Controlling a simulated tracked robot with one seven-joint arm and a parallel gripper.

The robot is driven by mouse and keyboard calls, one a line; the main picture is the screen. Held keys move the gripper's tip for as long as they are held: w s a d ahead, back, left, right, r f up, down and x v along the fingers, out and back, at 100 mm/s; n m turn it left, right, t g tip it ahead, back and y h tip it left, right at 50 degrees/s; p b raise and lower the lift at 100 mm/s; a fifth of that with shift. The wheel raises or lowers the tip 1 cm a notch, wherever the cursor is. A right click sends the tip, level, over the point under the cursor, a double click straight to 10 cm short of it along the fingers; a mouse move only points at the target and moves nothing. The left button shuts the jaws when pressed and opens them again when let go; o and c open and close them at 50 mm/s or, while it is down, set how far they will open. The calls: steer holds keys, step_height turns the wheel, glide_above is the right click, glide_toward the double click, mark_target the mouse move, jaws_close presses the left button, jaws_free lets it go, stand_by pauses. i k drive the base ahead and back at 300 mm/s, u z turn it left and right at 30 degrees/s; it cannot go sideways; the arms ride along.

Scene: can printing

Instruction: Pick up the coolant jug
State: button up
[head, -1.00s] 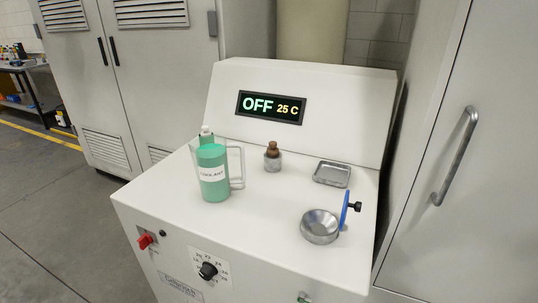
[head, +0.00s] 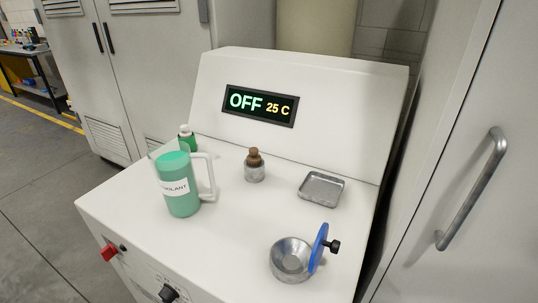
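The coolant jug (head: 180,190) is a green-filled, clear-walled jug with a white label, partly readable as coolant. It stands upright on the left part of the white machine's top (head: 225,228). Its clear handle (head: 208,178) points to the right. My gripper is not in view.
A green bottle with a white cap (head: 187,138) stands behind the jug. A brown-topped metal fitting (head: 254,166), a shallow metal tray (head: 322,189) and a metal bowl (head: 290,260) with a blue disc (head: 318,248) are to the right. The display (head: 259,105) reads OFF 25 C. A red switch (head: 109,253) is on the front.

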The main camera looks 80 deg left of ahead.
mark_target(171, 163)
steer(key=u, duration=0.05)
steer(key=k, duration=2.8)
steer(key=u, duration=1.6)
steer(key=i, duration=1.05)
steer(key=u, duration=0.1)
